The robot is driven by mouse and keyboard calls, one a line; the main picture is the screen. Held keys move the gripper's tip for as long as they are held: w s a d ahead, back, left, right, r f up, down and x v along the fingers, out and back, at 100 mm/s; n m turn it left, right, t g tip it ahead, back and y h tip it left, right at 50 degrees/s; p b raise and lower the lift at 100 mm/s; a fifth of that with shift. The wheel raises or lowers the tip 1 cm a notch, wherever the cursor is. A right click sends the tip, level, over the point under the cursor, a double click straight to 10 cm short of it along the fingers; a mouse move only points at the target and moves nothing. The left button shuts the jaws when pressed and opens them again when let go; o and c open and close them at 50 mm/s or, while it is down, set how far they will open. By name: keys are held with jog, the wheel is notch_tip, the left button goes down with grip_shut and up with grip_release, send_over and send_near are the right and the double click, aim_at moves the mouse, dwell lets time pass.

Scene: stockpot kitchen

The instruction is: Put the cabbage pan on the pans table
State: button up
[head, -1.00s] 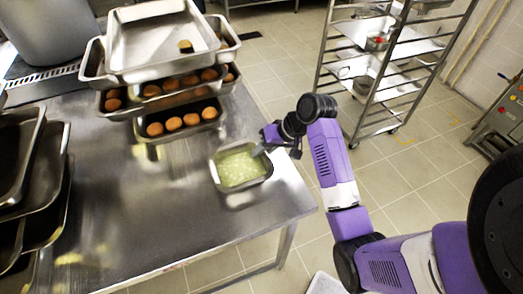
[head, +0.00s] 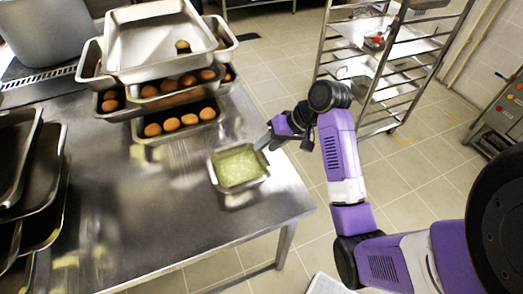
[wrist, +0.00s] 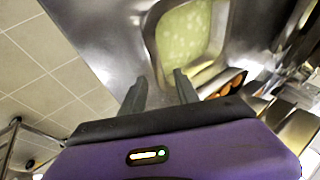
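The cabbage pan (head: 242,186) is a small steel pan with pale green contents. It sits upright on the steel table (head: 130,225), near the table's right edge. It also shows at the top of the wrist view (wrist: 151,33). My gripper (head: 263,142) is at the pan's upper right side in the head view, close to its rim. In the wrist view, my gripper's two fingers (wrist: 159,76) are spread apart with nothing between them, and the pan lies just beyond the fingertips.
Stacked pans of brown round items (head: 180,124) stand behind the cabbage pan, under an upper steel tray (head: 150,72). Dark trays (head: 45,195) are stacked at the left. A large pot (head: 45,28) stands at the back left. A wire rack (head: 385,85) stands across the floor. The table's front middle is clear.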

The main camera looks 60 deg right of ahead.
jog(key=p+v, duration=0.2)
jog(key=v, duration=0.5)
jog(key=shift+r, duration=0.1)
dwell(0.4)
